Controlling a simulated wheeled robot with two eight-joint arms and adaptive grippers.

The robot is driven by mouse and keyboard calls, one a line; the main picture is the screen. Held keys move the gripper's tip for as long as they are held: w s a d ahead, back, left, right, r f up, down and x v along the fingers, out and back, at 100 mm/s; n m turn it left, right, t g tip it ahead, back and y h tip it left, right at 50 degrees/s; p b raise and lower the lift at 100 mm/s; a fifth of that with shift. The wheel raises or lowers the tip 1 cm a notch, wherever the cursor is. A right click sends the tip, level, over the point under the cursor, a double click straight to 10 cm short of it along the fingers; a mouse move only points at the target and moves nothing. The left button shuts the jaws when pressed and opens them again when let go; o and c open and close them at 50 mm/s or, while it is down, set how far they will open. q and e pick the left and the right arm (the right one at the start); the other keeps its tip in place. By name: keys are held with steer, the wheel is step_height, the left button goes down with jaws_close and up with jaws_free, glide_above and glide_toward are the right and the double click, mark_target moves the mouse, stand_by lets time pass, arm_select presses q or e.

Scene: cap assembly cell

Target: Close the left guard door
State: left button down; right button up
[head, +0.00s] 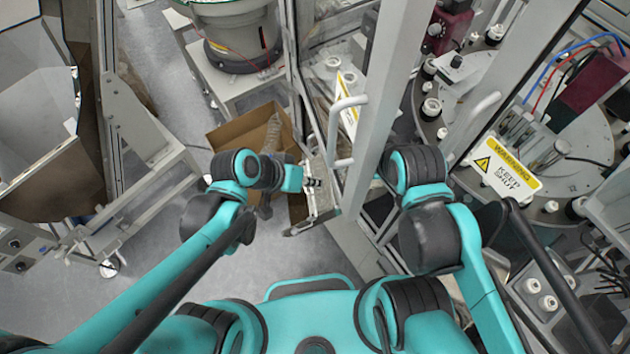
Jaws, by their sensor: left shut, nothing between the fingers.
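The left guard door has a pale grey frame post (392,90), a white bar handle (336,128) and a clear panel with a yellow and white warning sign (348,98) behind the handle. How far the door stands open is hard to tell from above. My left gripper (315,183) is shut and empty, to the left of the post and below the handle in the picture, apart from the handle. My right arm's wrist (420,166) is right of the post. Its gripper is hidden behind the post.
An open cardboard box (240,132) is on the floor behind my left arm. A metal frame (135,125) stands left. Grey floor is free between.

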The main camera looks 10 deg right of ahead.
stand_by(0.4)
jaws_close()
arm_select(q)
steer(key=v, duration=1.2)
